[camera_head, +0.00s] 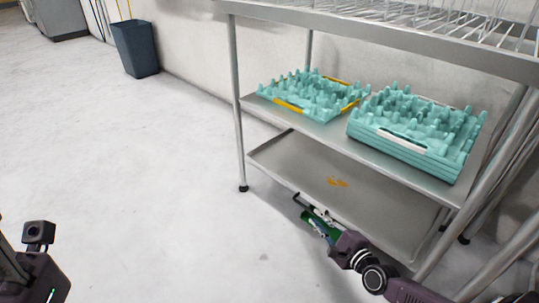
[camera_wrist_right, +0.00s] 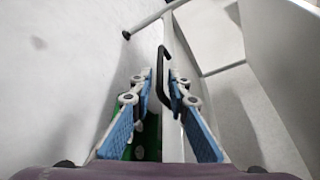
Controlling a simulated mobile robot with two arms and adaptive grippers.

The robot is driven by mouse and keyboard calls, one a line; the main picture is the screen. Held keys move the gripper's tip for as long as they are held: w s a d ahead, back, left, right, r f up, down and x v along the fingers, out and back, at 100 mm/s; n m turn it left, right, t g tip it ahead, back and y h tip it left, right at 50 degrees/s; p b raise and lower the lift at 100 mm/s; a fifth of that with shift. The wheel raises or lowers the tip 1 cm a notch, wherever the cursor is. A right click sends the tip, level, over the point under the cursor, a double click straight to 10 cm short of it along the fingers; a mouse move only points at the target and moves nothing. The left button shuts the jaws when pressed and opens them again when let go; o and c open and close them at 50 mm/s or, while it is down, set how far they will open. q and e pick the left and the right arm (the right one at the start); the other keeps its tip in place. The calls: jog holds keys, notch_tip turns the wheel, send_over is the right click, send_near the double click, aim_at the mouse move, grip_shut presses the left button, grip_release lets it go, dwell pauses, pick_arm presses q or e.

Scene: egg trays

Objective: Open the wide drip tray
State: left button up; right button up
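The wide drip tray (camera_head: 282,157) is a flat grey metal tray low in the shelf rack, with a small orange spill on it. A black bar handle (camera_wrist_right: 162,72) stands out from a pale front face in the right wrist view. My right gripper (camera_wrist_right: 162,82), with blue-padded fingers, is around this handle, one finger on each side. A narrow gap shows between the fingers, so they look open and not clamped. In the head view the right gripper (camera_head: 312,208) is at the tray's front edge. My left arm shows at lower left; its fingers are out of view.
Turquoise egg trays (camera_head: 420,150) sit stacked on the middle shelf, with another stack (camera_head: 325,115) to their left. The rack's metal leg (camera_head: 238,110) stands left of the drip tray. A blue bin (camera_head: 136,50) is far off by the wall. The floor at left is clear.

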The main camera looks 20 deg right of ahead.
jog(key=s+a+r+n+t+y+p, duration=0.1)
jog(key=s+a+r+n+t+p, duration=0.1)
jog(key=a+r, duration=0.4)
jog(key=s+a+r+n+t+y+p, duration=0.1)
jog(key=a+r+n, duration=0.6)
jog(key=r, duration=1)
jog(key=s+a+r+n+t+y+p, duration=0.1)
jog(key=s+a+r+n+t+p, duration=0.1)
jog(key=r, duration=0.9)
jog(key=shift+s+a+r+n+t+y+p, duration=0.25)
jog(key=shift+a+n+t+p, duration=0.75)
jog(key=shift+a+t, duration=1)
jog(key=shift+a+f, duration=0.1)
jog(key=shift+a, duration=0.1)
